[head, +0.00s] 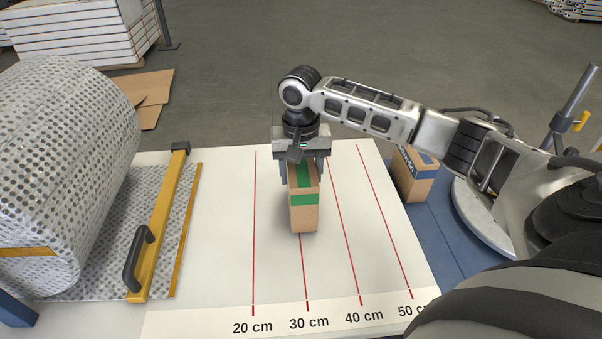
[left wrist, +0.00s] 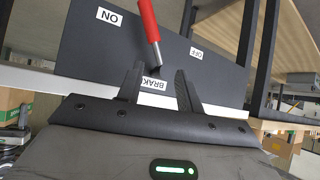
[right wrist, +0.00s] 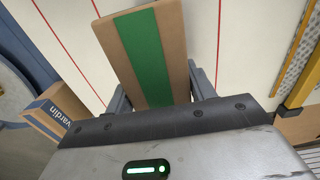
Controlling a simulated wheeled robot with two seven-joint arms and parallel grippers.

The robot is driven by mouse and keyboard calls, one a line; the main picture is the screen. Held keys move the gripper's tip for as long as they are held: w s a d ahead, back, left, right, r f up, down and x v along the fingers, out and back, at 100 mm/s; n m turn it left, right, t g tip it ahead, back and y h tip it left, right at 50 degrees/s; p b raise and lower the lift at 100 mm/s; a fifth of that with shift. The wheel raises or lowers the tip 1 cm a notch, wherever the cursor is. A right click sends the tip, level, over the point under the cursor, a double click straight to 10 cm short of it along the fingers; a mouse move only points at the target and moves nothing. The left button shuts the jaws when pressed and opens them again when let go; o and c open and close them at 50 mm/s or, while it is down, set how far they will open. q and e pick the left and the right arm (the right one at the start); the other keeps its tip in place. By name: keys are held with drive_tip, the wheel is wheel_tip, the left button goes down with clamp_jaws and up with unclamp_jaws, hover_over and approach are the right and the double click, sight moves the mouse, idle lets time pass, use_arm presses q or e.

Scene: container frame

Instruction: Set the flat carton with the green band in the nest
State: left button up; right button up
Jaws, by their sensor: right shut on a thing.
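The brown carton with the green band (head: 304,220) is at the 30 cm line of the white measured table, narrow end towards me. My right gripper (head: 302,180) is above it with its fingers down both sides, shut on it. In the right wrist view the carton (right wrist: 112,32) lies between the fingers, its green band running lengthwise. I cannot tell whether its underside touches the table. My left gripper (left wrist: 159,68) is open and empty, before a dark panel with a red lever (left wrist: 148,20). I cannot make out a nest in any view.
The white table (head: 220,240) has free room around the carton. A yellow bar with a black handle (head: 137,258) and a large perforated roll (head: 60,170) stand left. Another carton with a blue print (head: 418,180) stands right, on a blue surface.

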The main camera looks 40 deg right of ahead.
drive_tip(key=shift+f, duration=0.45)
drive_tip(key=o, duration=1.3)
drive_tip(key=shift+f, duration=0.15)
drive_tip(key=shift+c, duration=0.2)
